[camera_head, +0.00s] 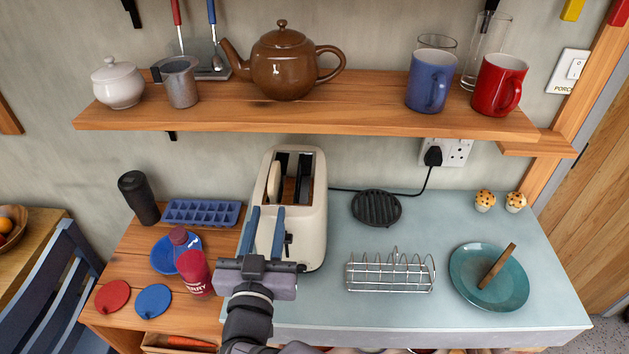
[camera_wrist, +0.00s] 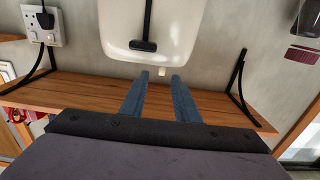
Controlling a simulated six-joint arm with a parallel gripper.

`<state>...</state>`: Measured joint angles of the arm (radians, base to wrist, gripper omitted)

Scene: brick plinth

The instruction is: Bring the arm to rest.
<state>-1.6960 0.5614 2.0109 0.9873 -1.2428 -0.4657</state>
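My gripper (camera_head: 267,212) is in front of the cream toaster (camera_head: 312,228) in the head view. Its two blue fingers are parallel and apart, with nothing between them. The wrist view also shows the gripper (camera_wrist: 160,74) open and empty, its fingers pointing toward the toaster (camera_wrist: 150,30) at the top of the picture. The toaster's dark lever (camera_wrist: 146,46) shows there, beyond the fingertips. A slice of bread (camera_head: 274,182) stands in the toaster's left slot. Whether the fingers touch the toaster cannot be told.
A wire toast rack (camera_head: 390,275), a black trivet (camera_head: 376,208) and a teal plate (camera_head: 512,283) with a strip of toast (camera_head: 497,266) lie to the right. A red bottle (camera_head: 194,272) stands close left. A shelf (camera_head: 350,112) with a teapot (camera_head: 284,68) and mugs runs above.

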